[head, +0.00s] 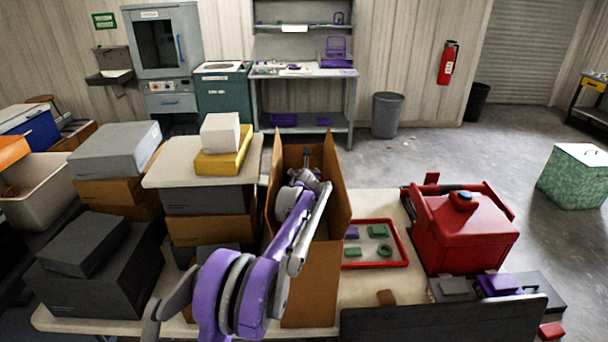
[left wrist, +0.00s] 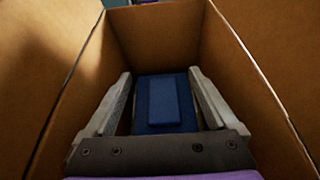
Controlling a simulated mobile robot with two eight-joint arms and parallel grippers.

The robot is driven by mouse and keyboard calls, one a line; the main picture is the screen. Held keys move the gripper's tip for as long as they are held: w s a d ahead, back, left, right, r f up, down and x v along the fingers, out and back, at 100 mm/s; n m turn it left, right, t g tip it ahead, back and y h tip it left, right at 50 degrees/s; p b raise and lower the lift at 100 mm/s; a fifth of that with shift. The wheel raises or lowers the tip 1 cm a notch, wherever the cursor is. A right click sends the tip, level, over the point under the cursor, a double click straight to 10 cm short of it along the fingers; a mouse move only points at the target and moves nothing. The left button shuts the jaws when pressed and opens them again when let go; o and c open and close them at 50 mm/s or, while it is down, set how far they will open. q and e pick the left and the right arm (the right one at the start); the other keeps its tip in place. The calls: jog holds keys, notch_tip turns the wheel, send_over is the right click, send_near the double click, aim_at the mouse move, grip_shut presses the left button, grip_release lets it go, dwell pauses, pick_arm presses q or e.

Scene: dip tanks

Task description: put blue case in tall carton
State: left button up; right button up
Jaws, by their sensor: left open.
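The tall carton (head: 308,286) stands upright on the table in the head view, its top flaps open. My left arm reaches down into it from above, and the left gripper (head: 306,180) is partly hidden by its walls. In the left wrist view the carton's brown walls (left wrist: 262,70) surround the gripper. The blue case (left wrist: 163,103) is inside the carton, between the two fingers of my left gripper (left wrist: 161,76). The fingers are open, with a narrow gap beside the case. In the head view the case is hidden. My right gripper is not in view.
Left of the carton, stacked boxes hold a yellow box (head: 222,163) and a white box (head: 220,132). Right of it are a red tray (head: 380,265) with small green and purple pieces, and a large red container (head: 462,236). A dark panel (head: 440,322) is in front.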

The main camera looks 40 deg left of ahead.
pick_arm(q)
jog(key=b+v, duration=0.1)
jog(key=v, duration=1.1)
jog(key=shift+r, duration=0.4)
jog(key=shift+w, duration=0.15)
